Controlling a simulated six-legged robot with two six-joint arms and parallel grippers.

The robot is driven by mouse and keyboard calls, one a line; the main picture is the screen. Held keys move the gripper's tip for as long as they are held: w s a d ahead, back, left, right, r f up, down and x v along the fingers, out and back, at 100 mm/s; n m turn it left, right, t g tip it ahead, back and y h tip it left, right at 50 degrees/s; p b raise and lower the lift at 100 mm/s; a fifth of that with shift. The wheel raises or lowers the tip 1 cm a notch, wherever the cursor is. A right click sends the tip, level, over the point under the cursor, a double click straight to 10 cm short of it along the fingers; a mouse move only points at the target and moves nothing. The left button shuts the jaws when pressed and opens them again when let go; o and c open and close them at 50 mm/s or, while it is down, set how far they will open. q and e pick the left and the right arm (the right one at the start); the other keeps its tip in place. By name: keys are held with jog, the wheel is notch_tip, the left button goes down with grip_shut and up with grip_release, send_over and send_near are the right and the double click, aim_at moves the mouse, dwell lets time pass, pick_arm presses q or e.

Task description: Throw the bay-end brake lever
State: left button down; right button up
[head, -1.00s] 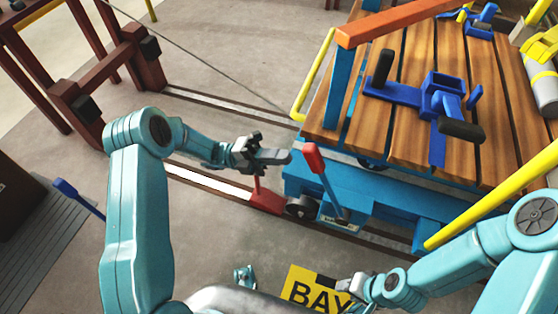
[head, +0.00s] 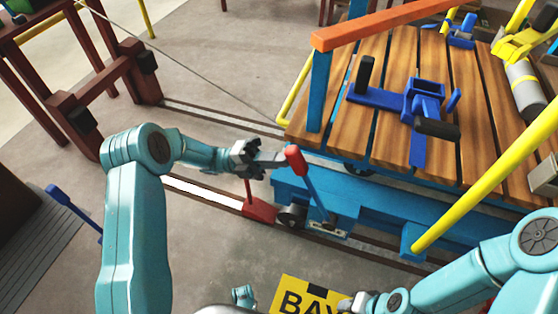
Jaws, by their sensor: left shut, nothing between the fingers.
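A brake lever with a red grip (head: 295,160) and a blue shaft rises from a small bracket on the near side of the blue cart (head: 365,208). It leans to the left. My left gripper (head: 270,160) is shut and empty, with its fingertips at the left side of the red grip. I cannot tell whether they touch it. My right gripper (head: 356,302) is low in the picture by the yellow BAY sign (head: 300,296). It is small and partly cut off, so its jaws cannot be read.
The cart has a wooden slat deck (head: 385,60) with a blue clamp fixture (head: 420,105) and an orange rail (head: 390,25). A yellow bar (head: 480,185) slants across its right side. A red wheel stop (head: 259,212) sits on the rail. Another blue lever (head: 60,195) stands at left.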

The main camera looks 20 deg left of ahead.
aim_at(301, 158)
pick_arm(q)
jog(key=shift+r, duration=0.1)
jog(key=d+r+y+p, duration=0.1)
jog(key=d+r+p, duration=0.1)
jog(key=p, duration=0.3)
jog(key=shift+r+y, duration=0.2)
jog(key=shift+y, duration=0.2)
jog(key=d+p, duration=0.1)
jog(key=d+r+y+p, duration=0.1)
jog(key=d+p, duration=0.1)
jog(key=shift+s+d, duration=0.1)
jog(key=shift+d, duration=0.1)
jog(key=shift+d+f+p, duration=0.1)
jog(key=shift+d+p, duration=0.25)
jog(key=shift+d, duration=0.1)
jog(key=shift+a, duration=0.1)
